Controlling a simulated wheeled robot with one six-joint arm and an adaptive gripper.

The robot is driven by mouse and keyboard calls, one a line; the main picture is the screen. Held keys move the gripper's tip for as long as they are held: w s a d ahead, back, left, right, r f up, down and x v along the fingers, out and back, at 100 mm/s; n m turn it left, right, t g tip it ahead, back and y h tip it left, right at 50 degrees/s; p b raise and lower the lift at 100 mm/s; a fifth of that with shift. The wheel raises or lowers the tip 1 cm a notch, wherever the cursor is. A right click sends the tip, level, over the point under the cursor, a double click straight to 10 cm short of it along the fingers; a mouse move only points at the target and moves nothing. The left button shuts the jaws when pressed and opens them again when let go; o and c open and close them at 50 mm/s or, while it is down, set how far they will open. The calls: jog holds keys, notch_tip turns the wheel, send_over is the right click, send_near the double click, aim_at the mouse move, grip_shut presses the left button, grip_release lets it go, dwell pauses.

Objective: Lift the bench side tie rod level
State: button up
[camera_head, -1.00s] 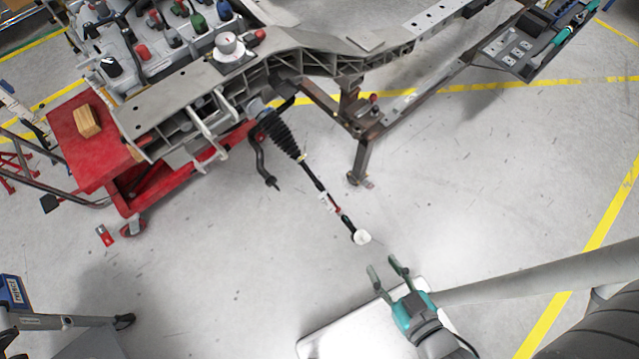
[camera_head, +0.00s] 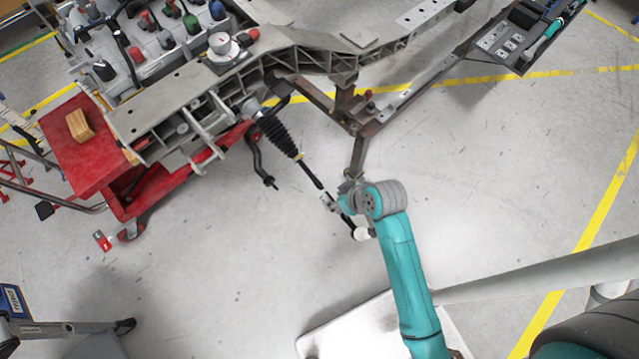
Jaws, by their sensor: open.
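The tie rod (camera_head: 309,173) slants down and right from the black ribbed bellows (camera_head: 278,133) under the chassis frame (camera_head: 190,85). It ends in a white cap (camera_head: 361,234). My gripper (camera_head: 328,201) is at the outer part of the rod, just above the white cap in the picture. It is open. My wrist and forearm hide part of the gripper and some of the rod beside it. I cannot tell whether the fingers touch the rod or stand around it.
A red cart (camera_head: 88,160) with a wooden block (camera_head: 80,125) stands under the chassis at left. A brown metal stand leg (camera_head: 357,157) is close behind my wrist. A dark curved bar (camera_head: 256,160) hangs left of the rod. The floor below is clear.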

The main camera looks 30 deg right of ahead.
jog(key=n+g+y, duration=0.1)
jog(key=n+g, duration=0.1)
send_near(320, 185)
jog(key=x, duration=1.1)
jog(key=shift+r, duration=0.1)
grip_shut()
